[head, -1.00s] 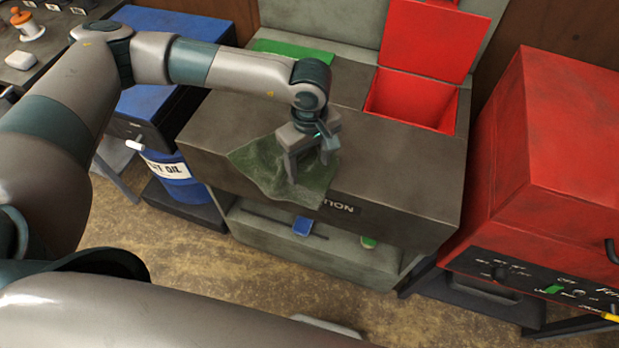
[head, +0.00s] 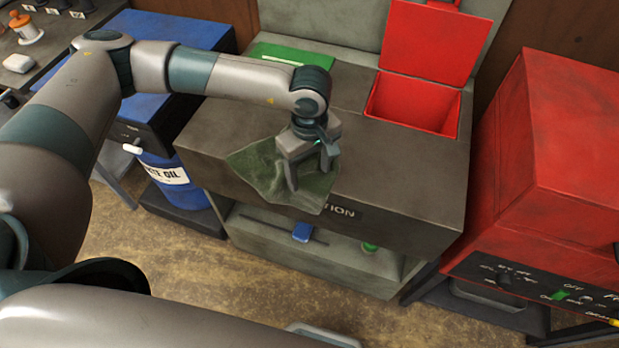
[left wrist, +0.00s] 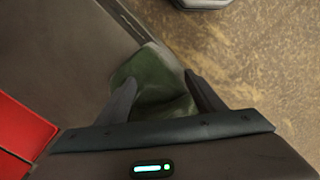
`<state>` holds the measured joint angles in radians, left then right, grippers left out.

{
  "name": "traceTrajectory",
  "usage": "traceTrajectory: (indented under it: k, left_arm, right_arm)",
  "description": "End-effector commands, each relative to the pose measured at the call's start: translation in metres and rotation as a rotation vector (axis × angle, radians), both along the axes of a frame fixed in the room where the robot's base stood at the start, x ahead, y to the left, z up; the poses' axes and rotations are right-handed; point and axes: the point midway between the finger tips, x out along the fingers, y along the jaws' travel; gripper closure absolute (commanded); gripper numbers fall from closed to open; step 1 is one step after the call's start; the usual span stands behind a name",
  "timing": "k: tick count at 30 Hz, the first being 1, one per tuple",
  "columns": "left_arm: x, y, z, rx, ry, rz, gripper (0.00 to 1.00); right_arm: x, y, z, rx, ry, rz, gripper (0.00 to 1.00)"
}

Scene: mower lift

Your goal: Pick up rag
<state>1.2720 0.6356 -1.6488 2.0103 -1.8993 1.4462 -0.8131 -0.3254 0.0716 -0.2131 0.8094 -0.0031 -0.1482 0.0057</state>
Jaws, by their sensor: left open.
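The rag (head: 262,170) is a dark green cloth draped over the front edge of the grey-brown workstation top (head: 400,165). Part of it hangs down the front face. My left gripper (head: 308,186) points down at the rag's right part, with its fingers apart. In the left wrist view the rag (left wrist: 155,85) lies between and beyond the two open fingers (left wrist: 160,95). I cannot tell whether the fingertips touch the cloth. My right gripper is not seen.
A red open bin (head: 412,100) is set in the workstation top, with its lid raised. A red machine (head: 560,150) stands to the right. A blue oil drum (head: 165,178) stands at the left. A blue object (head: 303,232) lies on the lower shelf.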

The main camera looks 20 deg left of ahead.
Motion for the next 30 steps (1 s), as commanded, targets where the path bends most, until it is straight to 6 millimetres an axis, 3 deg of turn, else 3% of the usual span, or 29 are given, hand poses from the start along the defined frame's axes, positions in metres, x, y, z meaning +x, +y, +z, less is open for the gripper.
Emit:
traceTrajectory:
  k: [12,27,30]
  left_arm:
    - [-0.0001,0.0001,-0.0037,0.0,0.0,0.0,0.39]
    - [-0.0004,0.0003,-0.0034,0.001,0.002,0.0,0.99]
    - [-0.0004,0.0003,-0.0035,0.001,0.002,0.0,1.0]
  right_arm:
    - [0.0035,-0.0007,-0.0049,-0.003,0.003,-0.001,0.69]
    - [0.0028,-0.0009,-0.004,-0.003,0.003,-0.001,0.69]
    - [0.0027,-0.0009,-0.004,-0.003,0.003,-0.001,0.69]
